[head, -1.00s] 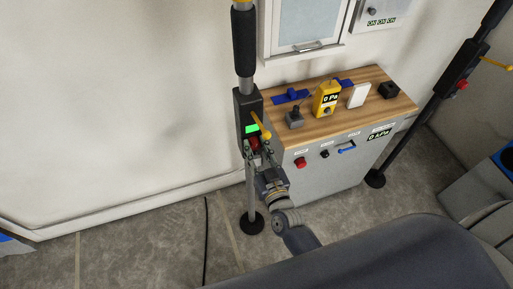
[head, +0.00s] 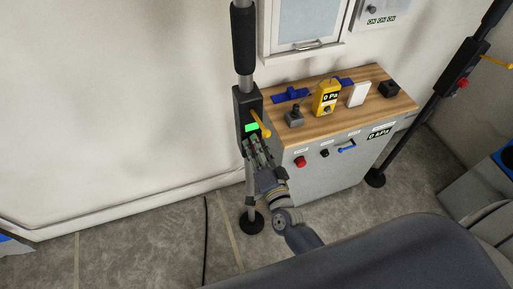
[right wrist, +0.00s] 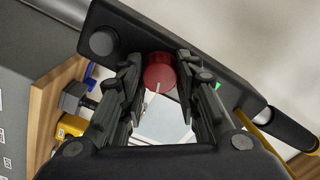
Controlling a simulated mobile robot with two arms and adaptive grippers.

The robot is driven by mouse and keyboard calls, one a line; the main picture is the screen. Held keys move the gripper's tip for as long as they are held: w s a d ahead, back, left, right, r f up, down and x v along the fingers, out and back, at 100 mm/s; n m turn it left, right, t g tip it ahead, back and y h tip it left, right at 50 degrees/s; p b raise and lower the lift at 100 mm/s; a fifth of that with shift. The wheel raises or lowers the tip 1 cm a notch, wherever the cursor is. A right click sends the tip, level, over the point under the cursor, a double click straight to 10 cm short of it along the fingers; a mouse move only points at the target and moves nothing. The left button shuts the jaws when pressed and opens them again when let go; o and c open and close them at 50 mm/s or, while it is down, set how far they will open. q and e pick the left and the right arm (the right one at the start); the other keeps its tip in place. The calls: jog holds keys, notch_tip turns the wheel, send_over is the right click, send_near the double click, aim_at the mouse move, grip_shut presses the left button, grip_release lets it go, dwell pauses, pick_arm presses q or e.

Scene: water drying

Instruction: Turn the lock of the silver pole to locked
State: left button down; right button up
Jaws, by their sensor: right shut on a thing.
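The silver pole (head: 244,81) stands upright left of the cabinet, with a black lock box (head: 243,104) on it. The box carries a green light (head: 252,127) and a yellow lever (head: 261,124). My right gripper (head: 252,143) is at the lower part of the box and covers the lock's red knob in the head view. In the right wrist view, the round red knob (right wrist: 158,70), with a pale line on it, sits between the fingertips of my right gripper (right wrist: 160,78), which is shut on it. My left gripper is not in view.
A wood-topped cabinet (head: 280,122) stands right of the pole, holding a yellow gauge (head: 326,98) and small devices. A second, dark pole (head: 420,130) stands farther right. A black cable (head: 206,240) lies on the floor, which is otherwise open at the left.

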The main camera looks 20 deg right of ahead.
jog(key=m, duration=0.3)
jog(key=shift+b, duration=0.3)
jog(key=shift+d+m, duration=0.1)
jog(key=shift+m, duration=0.4)
jog(key=o, duration=1.1)
jog(key=s, duration=1.2)
jog(key=shift+d, duration=0.2)
